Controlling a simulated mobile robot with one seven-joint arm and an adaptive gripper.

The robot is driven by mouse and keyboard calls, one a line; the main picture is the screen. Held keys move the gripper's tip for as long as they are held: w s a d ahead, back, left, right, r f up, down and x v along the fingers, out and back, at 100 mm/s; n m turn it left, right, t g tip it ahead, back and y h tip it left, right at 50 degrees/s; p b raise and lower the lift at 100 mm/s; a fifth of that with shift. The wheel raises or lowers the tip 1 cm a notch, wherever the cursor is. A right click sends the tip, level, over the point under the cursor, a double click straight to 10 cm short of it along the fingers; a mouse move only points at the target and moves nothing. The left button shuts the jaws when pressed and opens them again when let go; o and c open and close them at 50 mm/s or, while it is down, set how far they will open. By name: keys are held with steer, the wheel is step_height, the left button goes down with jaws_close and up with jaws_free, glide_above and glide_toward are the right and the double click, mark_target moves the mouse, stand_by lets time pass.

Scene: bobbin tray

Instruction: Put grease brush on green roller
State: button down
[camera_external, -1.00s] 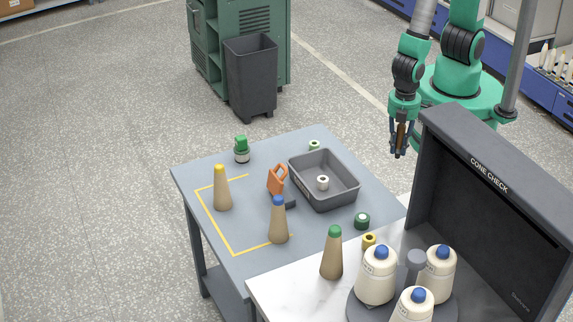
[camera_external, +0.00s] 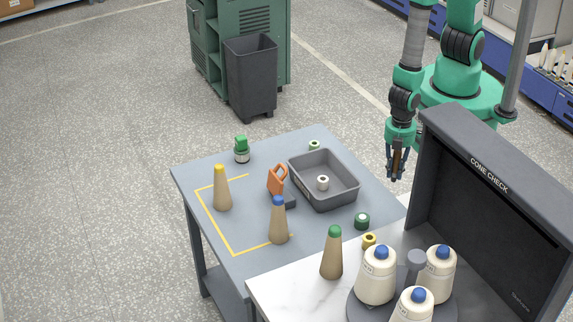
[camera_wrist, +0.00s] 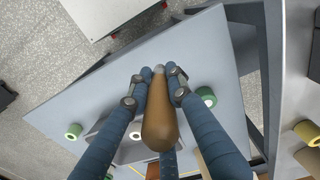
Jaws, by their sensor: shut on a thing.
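My gripper (camera_external: 397,177) is shut on the grease brush (camera_external: 397,161), above and just beyond the right edge of the grey table. In the wrist view the brush (camera_wrist: 160,122) shows its brown handle and a grey end between the fingers; its bristles cannot be made out. A dark green roller (camera_external: 362,221) stands on the table near its right corner, below and left of my gripper; it also shows in the wrist view (camera_wrist: 206,95). A paler green roller (camera_external: 314,146) stands behind the tray and shows at left in the wrist view (camera_wrist: 73,131).
A grey tray (camera_external: 352,197) holds a white roller (camera_external: 323,183). A yellow roller (camera_external: 369,241), several thread cones and the dark Cone Check stand (camera_external: 480,210) are close by. An orange-handled tool (camera_external: 277,180) and a green-capped jar (camera_external: 241,150) stand left.

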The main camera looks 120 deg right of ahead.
steer(key=shift+w, duration=0.1)
glide_above(363, 217)
steer(key=shift+f, duration=0.75)
steer(key=shift+f, duration=0.15)
steer(key=shift+f+b, duration=0.3)
steer(key=shift+f, duration=1.3)
steer(key=shift+f, duration=0.15)
steer(key=c, duration=1.6)
jaws_free()
steer(key=shift+w+r+p, duration=0.1)
steer(key=shift+r+p, duration=0.4)
steer(key=shift+r, duration=5.65)
